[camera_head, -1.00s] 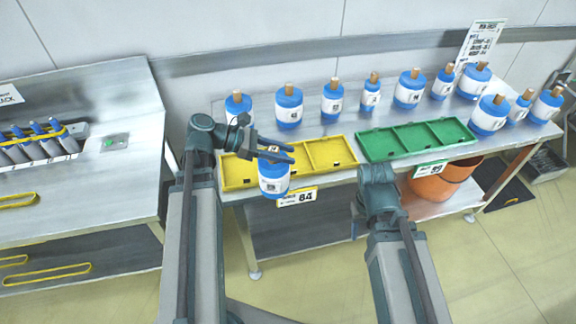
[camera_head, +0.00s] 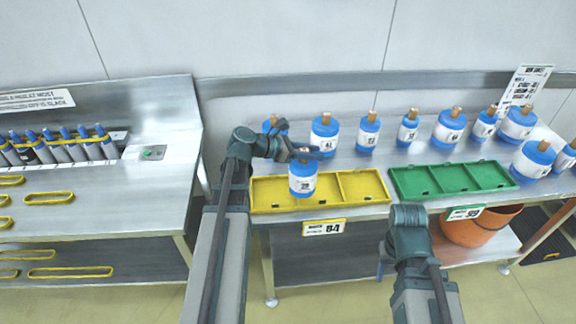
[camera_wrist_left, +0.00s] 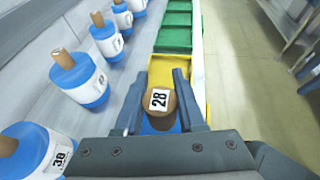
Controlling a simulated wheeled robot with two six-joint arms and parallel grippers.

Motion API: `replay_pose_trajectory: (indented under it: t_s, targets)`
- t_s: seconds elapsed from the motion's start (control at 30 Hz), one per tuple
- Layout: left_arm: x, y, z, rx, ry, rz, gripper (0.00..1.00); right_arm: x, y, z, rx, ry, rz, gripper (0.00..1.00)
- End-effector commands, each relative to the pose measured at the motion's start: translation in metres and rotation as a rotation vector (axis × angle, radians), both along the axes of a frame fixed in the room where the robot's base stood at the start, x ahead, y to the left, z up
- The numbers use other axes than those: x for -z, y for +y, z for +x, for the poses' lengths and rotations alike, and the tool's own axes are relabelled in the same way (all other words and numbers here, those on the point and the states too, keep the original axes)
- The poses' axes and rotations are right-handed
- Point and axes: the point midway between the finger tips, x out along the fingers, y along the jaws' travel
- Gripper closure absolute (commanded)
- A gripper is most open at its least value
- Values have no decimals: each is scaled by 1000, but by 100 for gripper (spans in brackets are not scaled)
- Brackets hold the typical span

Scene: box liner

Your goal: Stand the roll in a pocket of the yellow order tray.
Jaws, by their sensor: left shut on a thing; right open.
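The yellow order tray (camera_head: 365,188) lies at the front of the steel table, divided into pockets. My left gripper (camera_head: 305,156) is shut on a blue and white roll (camera_head: 303,184) by its brown core at the top. The roll is upright and hangs in front of or over the tray's left and middle part; its exact height cannot be told. In the left wrist view the core top with the label 28 (camera_wrist_left: 158,99) sits between the fingers, with the yellow tray (camera_wrist_left: 163,68) beyond. My right gripper is hidden below my right wrist in the head view.
Several blue and white rolls (camera_head: 324,135) stand behind the trays. A green tray (camera_head: 452,180) lies to the right. An orange bin (camera_head: 480,228) is on the lower shelf. A label reading 84 (camera_head: 324,228) hangs at the table's front edge. Another bench with yellow bands (camera_head: 48,198) stands left.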

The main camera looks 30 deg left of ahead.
Motion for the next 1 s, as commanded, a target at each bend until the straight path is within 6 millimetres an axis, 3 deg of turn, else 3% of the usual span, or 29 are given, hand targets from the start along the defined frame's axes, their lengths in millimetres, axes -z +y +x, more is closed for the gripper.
replay_pose_trajectory:
  t_s: [0.1,0.33,1.0]
  targets:
    - [3,30,-6,-4,-2,-3,100,4,0,0,0,0,0,50]
    - [6,69,-18,-1,-2,-3,100,7,0,0,0,0,0,50]
    - [11,94,-26,2,-1,-3,100,12,0,0,0,0,0,50]
